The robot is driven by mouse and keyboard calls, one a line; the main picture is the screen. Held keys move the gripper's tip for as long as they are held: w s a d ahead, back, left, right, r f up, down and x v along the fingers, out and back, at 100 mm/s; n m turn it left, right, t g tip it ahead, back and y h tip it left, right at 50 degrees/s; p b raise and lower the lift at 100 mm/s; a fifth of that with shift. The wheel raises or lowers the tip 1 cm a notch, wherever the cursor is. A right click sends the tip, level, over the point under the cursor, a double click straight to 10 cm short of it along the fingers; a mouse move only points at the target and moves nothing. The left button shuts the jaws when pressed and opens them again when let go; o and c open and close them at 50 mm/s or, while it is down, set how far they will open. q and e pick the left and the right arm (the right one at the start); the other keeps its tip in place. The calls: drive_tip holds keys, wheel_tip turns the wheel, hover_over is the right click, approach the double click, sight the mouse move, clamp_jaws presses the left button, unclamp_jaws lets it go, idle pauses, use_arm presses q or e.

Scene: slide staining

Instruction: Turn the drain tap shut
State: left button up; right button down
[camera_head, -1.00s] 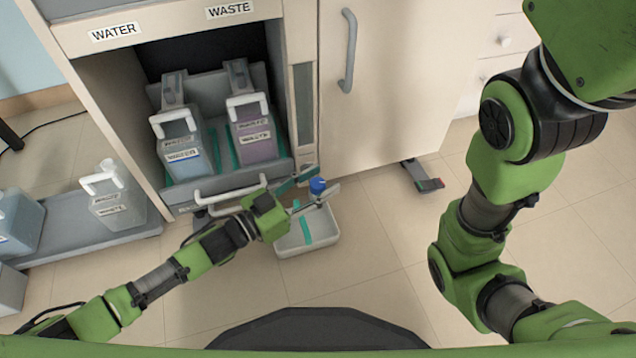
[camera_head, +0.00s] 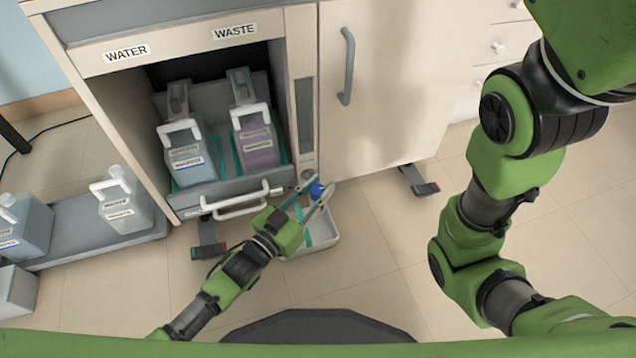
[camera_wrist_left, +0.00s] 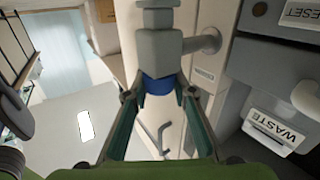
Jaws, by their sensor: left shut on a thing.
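The drain tap's blue handle (camera_head: 316,190) sits on the cabinet front beside the drawer, low down and above a white tray (camera_head: 326,240). My left gripper (camera_head: 316,189) reaches it from the lower left, with one finger on each side of the blue part, shut on it. In the left wrist view the blue handle (camera_wrist_left: 159,85) lies between the fingertips, with the grey tap body (camera_wrist_left: 160,48) just beyond it. The fingers hide part of the handle. My right arm crosses the right side, but its gripper is out of view.
An open drawer (camera_head: 236,198) holds a blue-tinted and a purple-tinted jug under WATER and WASTE labels. More jugs stand on a grey platform (camera_head: 85,232) at left. A cabinet door with a grey handle (camera_head: 347,66) is right of the tap.

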idle(0.3)
use_arm(q)
drive_tip(key=o, duration=1.1)
drive_tip(key=v, duration=1.2)
